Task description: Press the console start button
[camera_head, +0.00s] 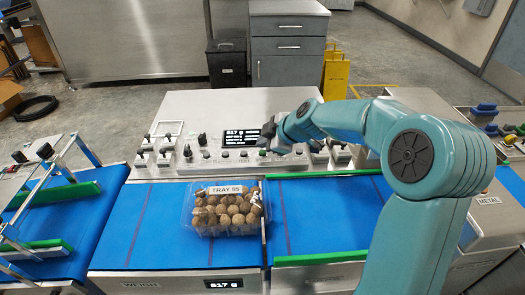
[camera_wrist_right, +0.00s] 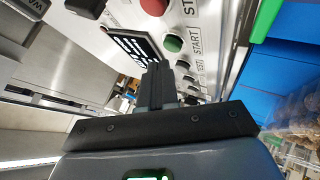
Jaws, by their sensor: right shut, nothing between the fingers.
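The green start button (camera_wrist_right: 173,43) is on the light console panel, beside the printed word START in the right wrist view. My right gripper (camera_wrist_right: 160,70) is shut and empty. Its dark fingertips show just below the green button in that view; I cannot tell how far they are from the panel, and no contact is visible. In the head view my right gripper (camera_head: 272,137) hangs over the right part of the console (camera_head: 190,110), by its front row of controls. My left gripper is not in view.
A red button (camera_wrist_right: 153,6) sits near the green one, with a dark display (camera_wrist_right: 130,46) beside them. A clear clamshell tray (camera_head: 188,217) of round brown items, labelled TRAY 95, rests on the blue belt (camera_head: 150,225). A framed rail (camera_head: 50,170) stands at left.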

